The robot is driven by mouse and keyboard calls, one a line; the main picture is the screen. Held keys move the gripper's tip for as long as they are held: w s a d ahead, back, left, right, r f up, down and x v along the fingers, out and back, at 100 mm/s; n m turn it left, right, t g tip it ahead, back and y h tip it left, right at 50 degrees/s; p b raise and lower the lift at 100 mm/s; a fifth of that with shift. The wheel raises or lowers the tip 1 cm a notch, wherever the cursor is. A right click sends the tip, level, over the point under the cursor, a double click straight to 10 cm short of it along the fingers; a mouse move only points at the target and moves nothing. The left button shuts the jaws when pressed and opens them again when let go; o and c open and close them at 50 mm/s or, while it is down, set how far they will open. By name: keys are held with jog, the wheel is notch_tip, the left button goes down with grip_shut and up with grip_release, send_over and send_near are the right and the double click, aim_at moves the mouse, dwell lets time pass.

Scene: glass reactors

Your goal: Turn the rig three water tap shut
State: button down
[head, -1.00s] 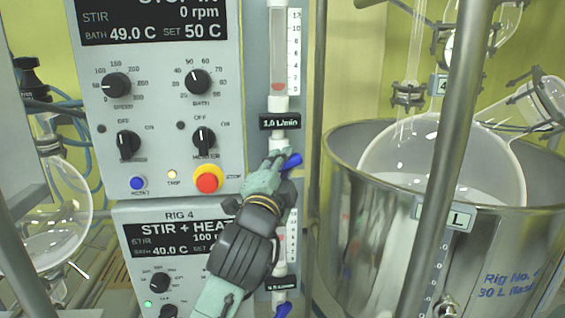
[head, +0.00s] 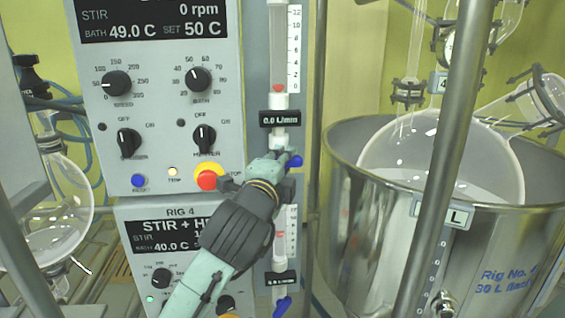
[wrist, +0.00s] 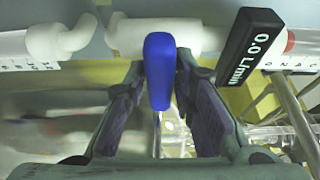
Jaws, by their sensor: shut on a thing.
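The blue tap handle (head: 296,161) sits on the flow meter column right of the panels, under a black display (head: 280,118) reading 0.0 L/min. My gripper (head: 278,168) is at this handle and hides most of it in the head view. In the wrist view, the handle (wrist: 160,72) stands between the two fingers of my gripper (wrist: 161,85), which are shut on it. The handle runs crosswise to the white pipe (wrist: 150,35). The red float (head: 278,89) is at the bottom of the flow tube.
The stir panel (head: 157,70) reads 0 rpm and 49.0 C. The RIG 4 panel (head: 160,215) is below, partly behind my arm. Another blue tap (head: 283,305) is lower on the column. A metal post (head: 314,130) and a large steel bath (head: 370,240) stand to the right.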

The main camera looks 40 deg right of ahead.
jog(key=c, duration=1.5)
grip_release()
jog(key=v, duration=0.7)
jog(key=shift+s+a, duration=0.2)
